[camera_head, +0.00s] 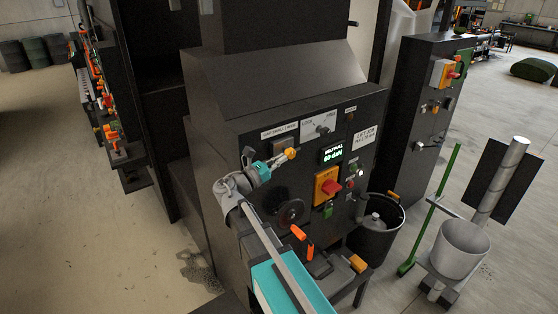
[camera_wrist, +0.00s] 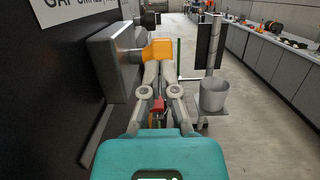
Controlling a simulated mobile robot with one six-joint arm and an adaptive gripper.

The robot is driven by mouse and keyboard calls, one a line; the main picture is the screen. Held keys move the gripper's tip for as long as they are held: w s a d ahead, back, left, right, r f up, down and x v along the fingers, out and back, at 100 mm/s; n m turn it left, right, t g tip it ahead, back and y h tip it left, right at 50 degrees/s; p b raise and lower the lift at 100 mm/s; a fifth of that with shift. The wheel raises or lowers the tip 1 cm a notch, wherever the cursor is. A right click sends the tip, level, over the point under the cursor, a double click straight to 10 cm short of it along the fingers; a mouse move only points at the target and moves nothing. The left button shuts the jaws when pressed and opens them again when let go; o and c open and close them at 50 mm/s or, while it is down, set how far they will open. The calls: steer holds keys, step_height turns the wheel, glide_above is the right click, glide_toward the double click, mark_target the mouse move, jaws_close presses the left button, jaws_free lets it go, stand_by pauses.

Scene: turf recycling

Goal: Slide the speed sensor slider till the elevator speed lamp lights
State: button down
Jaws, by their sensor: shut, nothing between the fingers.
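A grey box (camera_head: 283,143) on the dark panel carries an orange-yellow block (camera_head: 290,153), below a partly readable label about a small/large gap. It looks like the sensor slider, though its name is not readable. The wrist view shows the box (camera_wrist: 112,58) and the orange block (camera_wrist: 158,50) on its right side. My gripper (camera_head: 279,159) is shut and empty, its fingertips (camera_wrist: 158,66) at the block's near side. I cannot tell whether they touch it. Small lamps or buttons (camera_head: 353,167) sit at the panel's right; which is the elevator speed lamp, and whether it is lit, is unclear.
The panel has a green display (camera_head: 332,154) reading "BELT PULL 60 daN", a lock/free switch (camera_head: 322,129), a red knob on an orange plate (camera_head: 328,186) and a black handwheel (camera_head: 291,212) below my gripper. A black bin (camera_head: 376,238) stands right; open floor lies left.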

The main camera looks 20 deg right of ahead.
steer(key=shift+w+d+r, duration=0.1)
steer(key=shift+w+d, duration=0.15)
steer(key=shift+d, duration=0.45)
steer(key=b+v, duration=0.3)
steer(key=v, duration=1.1)
stand_by(0.3)
